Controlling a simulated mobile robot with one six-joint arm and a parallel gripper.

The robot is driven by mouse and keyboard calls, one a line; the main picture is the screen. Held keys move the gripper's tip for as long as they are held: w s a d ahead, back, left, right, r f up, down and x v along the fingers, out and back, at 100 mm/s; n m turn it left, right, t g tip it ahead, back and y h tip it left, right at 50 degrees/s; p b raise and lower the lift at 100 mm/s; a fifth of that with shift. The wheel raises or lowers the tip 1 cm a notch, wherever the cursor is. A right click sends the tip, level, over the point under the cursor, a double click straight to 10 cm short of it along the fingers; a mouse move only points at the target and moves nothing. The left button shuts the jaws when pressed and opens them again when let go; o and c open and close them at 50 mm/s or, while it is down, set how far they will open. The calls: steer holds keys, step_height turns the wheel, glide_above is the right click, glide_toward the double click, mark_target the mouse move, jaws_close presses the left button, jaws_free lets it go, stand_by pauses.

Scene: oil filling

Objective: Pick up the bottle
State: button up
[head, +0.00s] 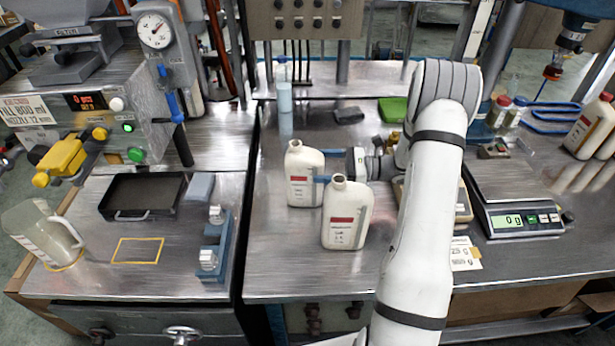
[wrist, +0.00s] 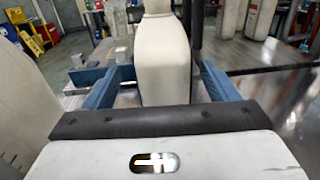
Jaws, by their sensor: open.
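Two white bottles with open necks and red-marked labels stand upright on the middle metal bench. The rear-left bottle (head: 303,186) is farther back, and the front bottle (head: 347,226) is nearer, just right of it. My gripper (head: 322,166) reaches in from the right, behind the front bottle, towards the rear-left one. Its blue fingers are open. In the wrist view the rear-left bottle (wrist: 165,62) stands centred between the open fingers (wrist: 162,72), with a gap on each side. The white body at the left edge there looks like the front bottle (wrist: 25,115), very close.
A digital scale (head: 521,221) stands on the right, with more white bottles (head: 592,126) beyond it. A filling machine (head: 85,115), a black tray (head: 143,196) and a clear jug (head: 42,232) are on the left. A green dish (head: 393,109) lies at the back. The bench front is clear.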

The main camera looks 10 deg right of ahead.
mark_target(306, 163)
steer(key=p+x, duration=0.1)
steer(key=x, duration=0.4)
steer(key=shift+w+a+r, duration=0.1)
steer(key=shift+a+r, duration=0.05)
steer(key=shift+r, duration=0.05)
steer(key=c, duration=1.3)
steer(key=shift+r, duration=0.1)
